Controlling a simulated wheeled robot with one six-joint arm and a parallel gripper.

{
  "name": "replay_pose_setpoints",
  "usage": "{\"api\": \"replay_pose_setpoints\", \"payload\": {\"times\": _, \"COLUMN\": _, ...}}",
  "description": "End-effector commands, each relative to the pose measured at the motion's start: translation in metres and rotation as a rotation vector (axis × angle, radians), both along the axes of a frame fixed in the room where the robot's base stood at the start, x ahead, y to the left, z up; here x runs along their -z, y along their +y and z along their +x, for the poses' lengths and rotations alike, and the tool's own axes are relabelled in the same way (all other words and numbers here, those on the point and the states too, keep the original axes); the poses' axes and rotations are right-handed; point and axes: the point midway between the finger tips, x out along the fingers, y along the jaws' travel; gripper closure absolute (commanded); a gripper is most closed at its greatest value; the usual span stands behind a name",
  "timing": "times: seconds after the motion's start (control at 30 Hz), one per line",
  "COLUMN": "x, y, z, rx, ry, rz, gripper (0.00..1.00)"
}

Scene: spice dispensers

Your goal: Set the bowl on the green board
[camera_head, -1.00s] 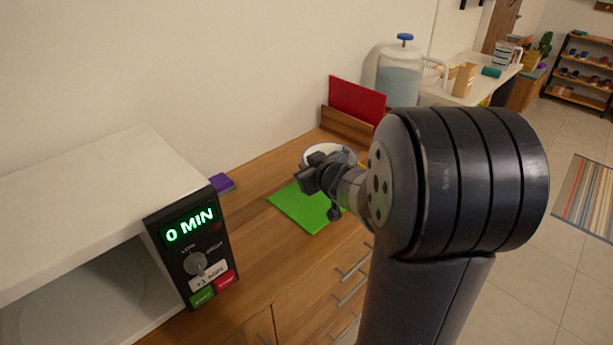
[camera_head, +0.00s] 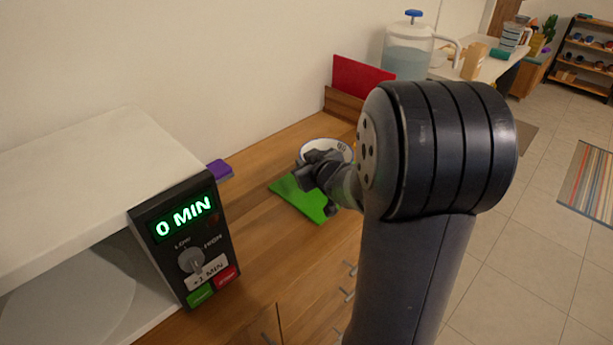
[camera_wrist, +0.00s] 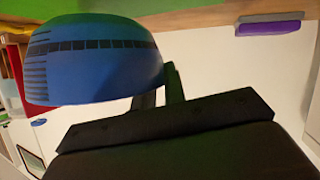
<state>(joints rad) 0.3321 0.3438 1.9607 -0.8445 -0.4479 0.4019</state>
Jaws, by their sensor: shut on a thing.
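The bowl shows in the head view as a white rim and inside (camera_head: 340,147), partly hidden behind my gripper (camera_head: 312,172). In the wrist view the bowl (camera_wrist: 92,62) is blue with dark bands, and the picture is upside down. My gripper (camera_wrist: 160,92) is shut on the bowl's edge. The green board (camera_head: 300,201) lies flat on the wooden counter, partly covered by my gripper and the bowl. It also shows as a green strip (camera_wrist: 25,7) in the wrist view. I cannot tell how big the gap between bowl and board is.
A microwave (camera_head: 187,235) reading 0 MIN stands at the left. A purple sponge (camera_head: 219,169) lies near the wall. A red board (camera_head: 360,76) in a wooden holder and a water dispenser (camera_head: 407,55) stand behind. Bare counter (camera_head: 255,235) lies between microwave and green board.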

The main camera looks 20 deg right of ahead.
Motion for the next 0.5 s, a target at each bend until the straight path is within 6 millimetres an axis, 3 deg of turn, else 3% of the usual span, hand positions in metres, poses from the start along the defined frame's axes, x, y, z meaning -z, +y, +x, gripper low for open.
{"api": "replay_pose_setpoints", "payload": {"times": 0.03, "x": 0.014, "y": 0.000, "z": 0.000, "rx": 0.000, "ry": 0.001, "rz": 0.002, "gripper": 1.00}}
{"api": "replay_pose_setpoints", "payload": {"times": 0.13, "x": 0.024, "y": 0.000, "z": 0.000, "rx": 0.000, "ry": 0.000, "rz": 0.001, "gripper": 1.00}}
{"api": "replay_pose_setpoints", "payload": {"times": 0.5, "x": 0.027, "y": 0.000, "z": 0.000, "rx": 0.000, "ry": -0.002, "rz": -0.001, "gripper": 1.00}}
